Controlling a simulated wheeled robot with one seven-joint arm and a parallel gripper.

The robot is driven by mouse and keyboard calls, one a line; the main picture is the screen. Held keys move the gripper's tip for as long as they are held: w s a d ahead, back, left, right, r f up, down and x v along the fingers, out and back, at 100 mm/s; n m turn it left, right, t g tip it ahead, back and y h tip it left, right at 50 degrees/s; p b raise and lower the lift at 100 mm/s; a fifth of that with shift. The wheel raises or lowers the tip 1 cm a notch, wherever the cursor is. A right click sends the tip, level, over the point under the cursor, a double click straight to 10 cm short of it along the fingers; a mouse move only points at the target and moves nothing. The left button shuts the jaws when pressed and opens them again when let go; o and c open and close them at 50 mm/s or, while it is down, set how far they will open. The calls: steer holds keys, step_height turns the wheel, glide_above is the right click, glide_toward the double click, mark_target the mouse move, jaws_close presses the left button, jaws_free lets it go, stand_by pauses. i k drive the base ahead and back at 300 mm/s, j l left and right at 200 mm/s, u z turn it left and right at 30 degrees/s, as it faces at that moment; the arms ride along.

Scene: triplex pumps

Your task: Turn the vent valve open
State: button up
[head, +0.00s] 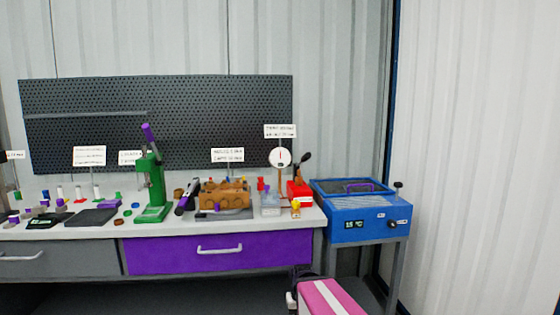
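A red test pump (299,190) with a black lever (304,162) stands at the right end of the workbench. A round white dial gauge (280,157) with a red needle rises on a post beside it. A small yellow part (295,208) sits at the pump's front. It may be the vent valve, but it is too small to tell, and I cannot read its position. My gripper is not clearly seen in the head view, and nothing is seen touching the pump.
A clear container (270,204) and a brown pump block (224,193) stand left of the red pump. A green press (151,188) is further left. A blue bath (352,213) stands to the right, beside the bench. The purple drawer (219,252) is shut.

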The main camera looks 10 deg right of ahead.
mark_target(295, 204)
steer(key=i, duration=0.55)
steer(key=k+l, duration=0.1)
steer(key=k, duration=1.4)
steer(key=i, duration=0.5)
